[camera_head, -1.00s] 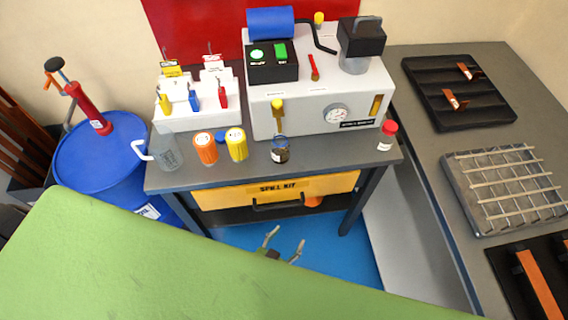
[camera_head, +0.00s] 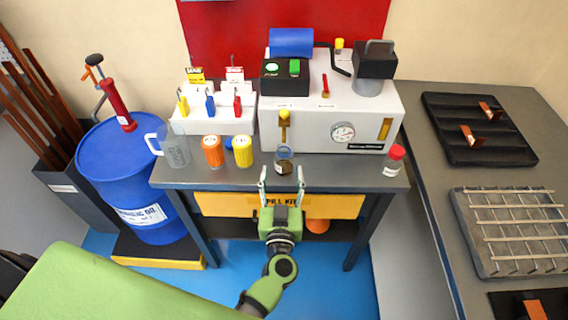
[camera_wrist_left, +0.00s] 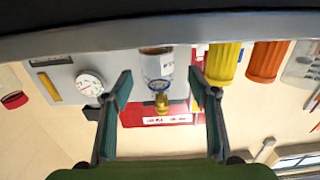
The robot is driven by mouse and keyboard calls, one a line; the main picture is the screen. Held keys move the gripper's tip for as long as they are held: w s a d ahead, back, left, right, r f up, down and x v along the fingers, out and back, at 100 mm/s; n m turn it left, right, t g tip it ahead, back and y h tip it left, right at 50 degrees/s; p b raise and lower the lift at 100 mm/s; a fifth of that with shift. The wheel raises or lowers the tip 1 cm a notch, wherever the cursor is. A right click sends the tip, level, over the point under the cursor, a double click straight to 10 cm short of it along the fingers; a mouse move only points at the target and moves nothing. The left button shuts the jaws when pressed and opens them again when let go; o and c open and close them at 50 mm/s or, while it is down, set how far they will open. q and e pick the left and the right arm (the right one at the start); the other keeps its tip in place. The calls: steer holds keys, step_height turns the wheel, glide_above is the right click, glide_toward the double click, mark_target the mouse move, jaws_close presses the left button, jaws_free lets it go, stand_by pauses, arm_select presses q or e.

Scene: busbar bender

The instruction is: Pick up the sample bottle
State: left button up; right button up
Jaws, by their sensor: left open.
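The sample bottle, which I take to be the small clear jar (camera_head: 284,161) with dark contents and a label, stands upright on the bench's front edge, below the yellow-handled tap (camera_head: 284,118) of the grey machine. My left gripper (camera_head: 282,172) is open and empty, its two fingers pointing at the bottle from the front, one on each side of its line. In the left wrist view, which is upside down, the bottle (camera_wrist_left: 157,64) shows between the open fingers (camera_wrist_left: 160,88), apparently beyond their tips. I see no contact. My right gripper is not in view.
An orange container (camera_head: 212,151) and a yellow container (camera_head: 242,151) stand left of the bottle, near a clear jug (camera_head: 176,150). A red-capped bottle (camera_head: 393,160) stands at the right end. The bench (camera_head: 340,173) is clear between the two bottles.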

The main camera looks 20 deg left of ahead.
mark_target(284, 167)
arm_select(q)
steer(key=shift+w+a+f+b, duration=0.15)
steer(key=shift+w+b, duration=0.15)
steer(key=shift+w, duration=0.2)
steer(key=b+x, duration=0.2)
steer(key=x, duration=0.2)
steer(key=shift+w, duration=0.4)
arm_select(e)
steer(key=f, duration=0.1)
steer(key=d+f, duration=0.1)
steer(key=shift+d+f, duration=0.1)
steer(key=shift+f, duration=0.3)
arm_select(q)
steer(key=c, duration=1.2)
steer(key=shift+c, duration=0.6)
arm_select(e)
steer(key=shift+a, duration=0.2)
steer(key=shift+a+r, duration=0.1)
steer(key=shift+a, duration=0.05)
